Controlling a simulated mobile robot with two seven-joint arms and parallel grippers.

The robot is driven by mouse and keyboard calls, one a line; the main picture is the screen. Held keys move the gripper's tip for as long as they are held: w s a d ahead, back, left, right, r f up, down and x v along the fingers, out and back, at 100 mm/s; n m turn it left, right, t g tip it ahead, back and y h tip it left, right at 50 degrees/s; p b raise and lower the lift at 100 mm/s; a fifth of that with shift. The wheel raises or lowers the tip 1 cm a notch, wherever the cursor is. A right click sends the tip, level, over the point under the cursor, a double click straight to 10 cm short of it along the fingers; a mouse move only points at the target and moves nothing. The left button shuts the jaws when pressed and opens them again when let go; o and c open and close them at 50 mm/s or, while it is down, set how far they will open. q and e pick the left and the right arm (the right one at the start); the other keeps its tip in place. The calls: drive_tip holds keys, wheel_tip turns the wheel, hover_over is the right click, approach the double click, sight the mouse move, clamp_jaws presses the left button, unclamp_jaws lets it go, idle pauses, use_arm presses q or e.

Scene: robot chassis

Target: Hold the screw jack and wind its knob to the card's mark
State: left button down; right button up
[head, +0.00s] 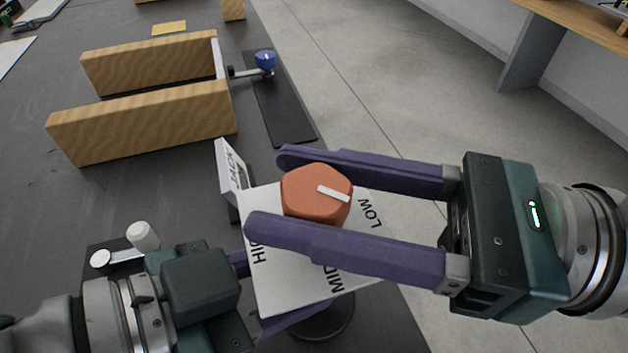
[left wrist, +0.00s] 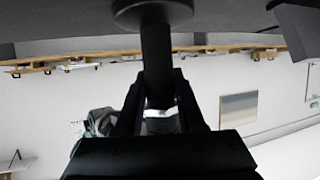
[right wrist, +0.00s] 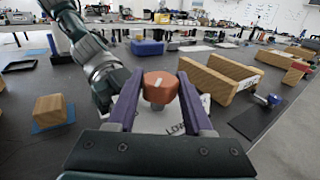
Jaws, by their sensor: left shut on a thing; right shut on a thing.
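The screw jack has an orange faceted knob (head: 313,193) with a white pointer bar, above a white dial plate (head: 284,287) lettered LOW, MID and a partly covered HIGH. The bar points right, roughly at LOW. My right gripper (head: 272,190) is shut on the knob, one purple finger on each side; the knob also shows in the right wrist view (right wrist: 160,87). My left gripper (left wrist: 158,100) is shut on the jack's dark post (left wrist: 156,55), below the plate. A small white card (head: 231,168) reading JACK stands tilted behind the plate; I see no mark on it.
Two wooden blocks (head: 150,120) with a blue-knobbed clamp (head: 265,60) stand on the dark table behind. A white-knobbed lever (head: 143,236) is near my left arm. The table's right edge is close, with bare floor beyond.

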clamp_jaws()
drive_tip(key=shift+t, duration=0.3)
drive_tip(key=m+t+h, duration=0.1)
drive_tip(key=m+t, duration=0.1)
drive_tip(key=t, duration=0.1)
drive_tip(key=m+t+h, duration=0.2)
drive_tip(key=shift+s+a+m+t, duration=0.1)
drive_tip(key=shift+s+m+t, duration=0.05)
drive_tip(key=shift+m+t, duration=0.25)
drive_tip(key=m+t+h, duration=0.3)
drive_tip(key=t+h, duration=0.1)
drive_tip(key=shift+r+m, duration=0.1)
drive_tip(key=shift+m, duration=0.2)
drive_tip(key=m+t+h, duration=0.1)
drive_tip(key=m+h, duration=0.1)
drive_tip(key=h, duration=0.1)
drive_tip(key=m+t+h, duration=0.1)
drive_tip(key=m+h, duration=0.1)
drive_tip(key=h, duration=0.1)
drive_tip(key=shift+w+t, duration=0.2)
drive_tip(key=shift+t, duration=0.2)
drive_tip(key=shift+d+m+h, duration=0.1)
drive_tip(key=shift+m+h, duration=1.1)
drive_tip(key=shift+h, duration=0.7)
drive_tip(key=shift+d+m+h, duration=0.1)
drive_tip(key=shift+m+h, duration=1.1)
drive_tip(key=shift+h, duration=1)
